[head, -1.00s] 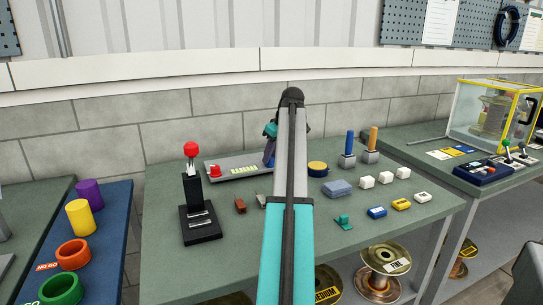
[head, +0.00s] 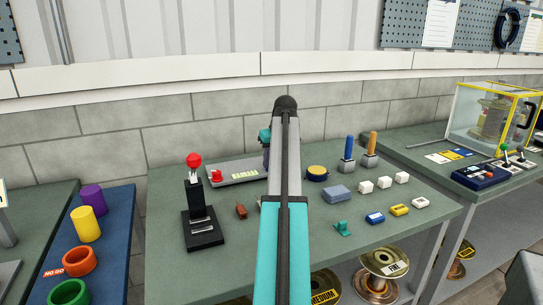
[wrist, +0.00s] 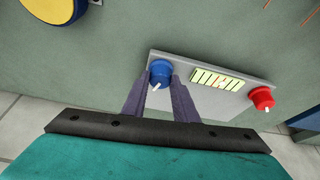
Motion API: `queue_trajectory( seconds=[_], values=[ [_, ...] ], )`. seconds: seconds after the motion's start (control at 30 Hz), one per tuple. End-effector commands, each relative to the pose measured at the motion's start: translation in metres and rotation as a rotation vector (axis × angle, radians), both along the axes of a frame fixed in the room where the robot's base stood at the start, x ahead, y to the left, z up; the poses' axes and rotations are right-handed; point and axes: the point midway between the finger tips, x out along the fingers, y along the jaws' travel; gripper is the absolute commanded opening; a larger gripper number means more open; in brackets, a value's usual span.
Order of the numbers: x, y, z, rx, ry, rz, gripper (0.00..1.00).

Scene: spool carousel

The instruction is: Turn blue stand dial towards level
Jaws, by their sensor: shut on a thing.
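The blue dial (wrist: 161,68) with a white pointer mark sits at one end of a grey stand plate. In the wrist view my gripper (wrist: 161,80) is shut on it, one finger on each side. The pointer shows between the fingers, aimed down and slightly left. The stand plate (wrist: 195,98) also carries a pale yellow scale (wrist: 215,80) with dark bars and a red dial (wrist: 262,98) at its other end. In the head view the stand (head: 235,165) lies at the back of the bench; my arm hides the blue dial there.
A black base with a red-knobbed lever (head: 203,228) stands left of my arm. A yellow-topped round piece (head: 317,173), a blue-grey block (head: 337,192) and several small blocks lie to the right. The bench (head: 170,275) is clear at front left.

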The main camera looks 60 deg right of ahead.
Motion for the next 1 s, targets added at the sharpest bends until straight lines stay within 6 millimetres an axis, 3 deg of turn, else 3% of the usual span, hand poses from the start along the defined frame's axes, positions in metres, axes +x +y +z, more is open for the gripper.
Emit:
queue_trajectory(
  seconds=[0.5,1.0],
  values=[
    [0.0030,0.0032,0.0028,0.000,-0.001,-0.406,0.04],
    [0.0043,0.0029,0.0005,0.000,-0.002,-0.564,0.04]
  ],
)
